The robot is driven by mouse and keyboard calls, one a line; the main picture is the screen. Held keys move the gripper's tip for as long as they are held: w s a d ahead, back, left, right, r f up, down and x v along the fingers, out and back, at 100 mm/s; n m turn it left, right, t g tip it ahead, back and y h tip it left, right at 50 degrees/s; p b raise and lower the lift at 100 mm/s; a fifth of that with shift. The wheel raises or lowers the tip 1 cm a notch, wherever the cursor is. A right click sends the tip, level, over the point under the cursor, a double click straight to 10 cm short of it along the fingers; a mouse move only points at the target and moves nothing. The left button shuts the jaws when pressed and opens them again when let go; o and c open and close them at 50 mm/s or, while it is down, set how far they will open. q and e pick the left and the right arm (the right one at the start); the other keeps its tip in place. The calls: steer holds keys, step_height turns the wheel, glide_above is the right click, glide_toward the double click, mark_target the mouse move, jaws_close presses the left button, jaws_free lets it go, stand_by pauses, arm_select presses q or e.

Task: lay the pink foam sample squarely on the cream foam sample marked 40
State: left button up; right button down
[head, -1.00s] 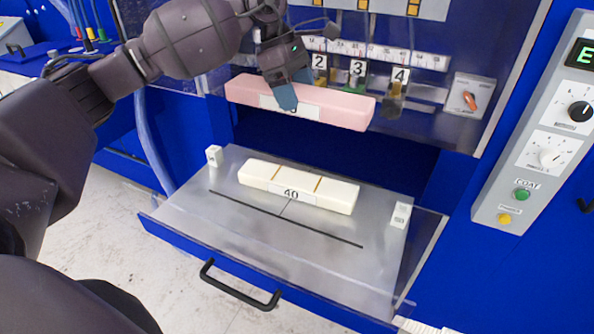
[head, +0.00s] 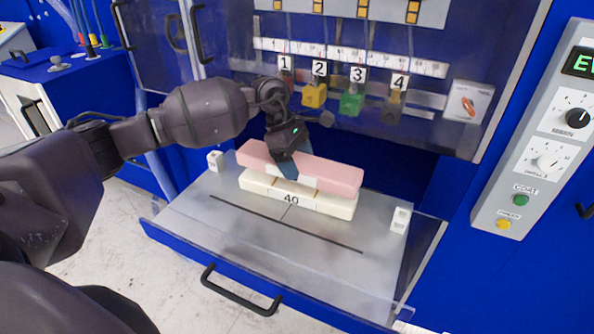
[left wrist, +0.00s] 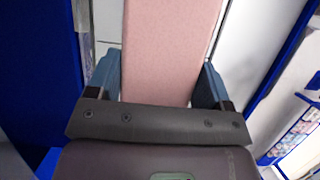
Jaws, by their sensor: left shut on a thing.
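The pink foam sample (head: 335,178) is a long block lying lengthwise just above or on the cream foam sample marked 40 (head: 332,205). Its ends roughly line up with the cream block's ends; I cannot tell whether the two touch. The cream block lies on the metal drawer tray (head: 300,238). My left gripper (head: 289,168) is shut across the middle of the pink block and hides part of it. In the left wrist view the pink block (left wrist: 170,45) runs between the two blue fingers. My right gripper is not in view.
Small white blocks stand at the tray's left (head: 215,160) and right (head: 400,219). The tray has a black line, clear side panels and a front handle (head: 240,291). Behind it are numbered stations 1 to several and a blue housing. A control panel (head: 545,130) stands at right.

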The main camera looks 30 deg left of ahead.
arm_select(q)
step_height(320, 180, down, 3)
steer(key=shift+f, duration=0.15)
steer(key=shift+f, duration=0.1)
steer(key=o, duration=0.9)
steer(key=shift+a+r, duration=0.15)
steer(key=shift+r, duration=0.25)
steer(key=v, duration=1.1)
steer(key=shift+r+b, duration=0.2)
steer(key=shift+b, duration=0.2)
